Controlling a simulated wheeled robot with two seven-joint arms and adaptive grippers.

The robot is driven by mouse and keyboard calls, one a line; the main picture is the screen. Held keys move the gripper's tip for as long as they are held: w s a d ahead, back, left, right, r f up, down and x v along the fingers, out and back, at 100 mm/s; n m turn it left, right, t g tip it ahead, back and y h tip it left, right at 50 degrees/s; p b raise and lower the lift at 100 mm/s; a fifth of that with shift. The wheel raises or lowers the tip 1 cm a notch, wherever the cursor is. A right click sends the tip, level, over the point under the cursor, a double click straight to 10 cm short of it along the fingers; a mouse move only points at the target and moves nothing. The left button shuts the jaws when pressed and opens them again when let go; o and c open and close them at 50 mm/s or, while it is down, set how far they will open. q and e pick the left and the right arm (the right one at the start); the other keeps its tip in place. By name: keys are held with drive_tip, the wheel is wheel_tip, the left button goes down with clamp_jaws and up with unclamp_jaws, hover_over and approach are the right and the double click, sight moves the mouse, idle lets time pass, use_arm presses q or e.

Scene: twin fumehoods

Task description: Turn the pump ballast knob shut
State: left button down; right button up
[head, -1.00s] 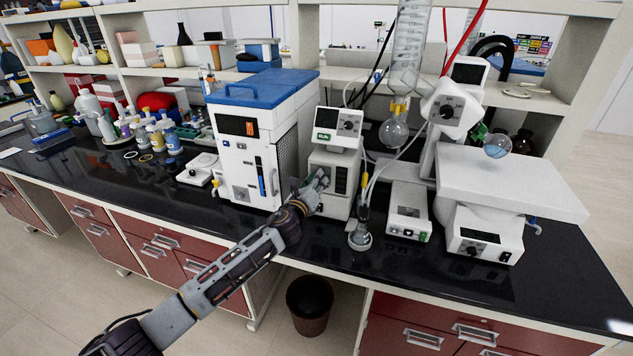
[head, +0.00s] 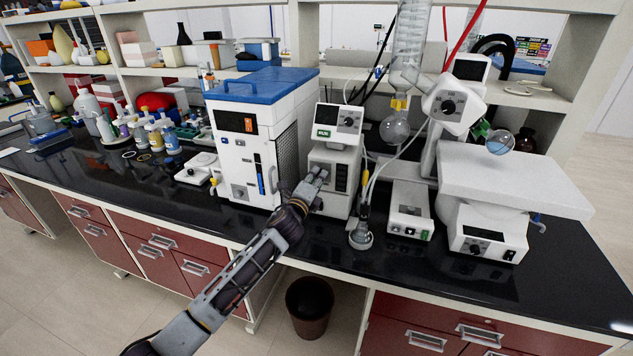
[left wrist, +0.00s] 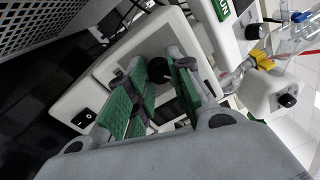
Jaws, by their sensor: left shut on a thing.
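The vacuum pump (head: 341,203) is a white box with a dark grille, standing on the black bench right of the blue-topped cabinet. My left gripper (head: 319,174) is at the upper front of the pump and hides part of that face in the head view. In the left wrist view, the green-padded fingers of my left gripper (left wrist: 155,72) reach to the pump's face. They are shut on the dark ballast knob (left wrist: 159,69), which shows between the fingertips. The knob's pointer is too small and shaded to read. My right gripper is not in view.
A controller (head: 338,124) with a dial and green label sits on the pump. The white cabinet with blue lid (head: 249,155) stands close on the left. The bench front is clear.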

use_arm(q)
drive_tip(key=n+b, duration=0.1)
drive_tip(key=n, duration=1)
drive_tip(key=shift+f+y, duration=0.1)
drive_tip(key=shift+y, duration=0.3)
drive_tip(key=c, duration=1.2)
unclamp_jaws()
drive_tip(key=shift+c, duration=0.2)
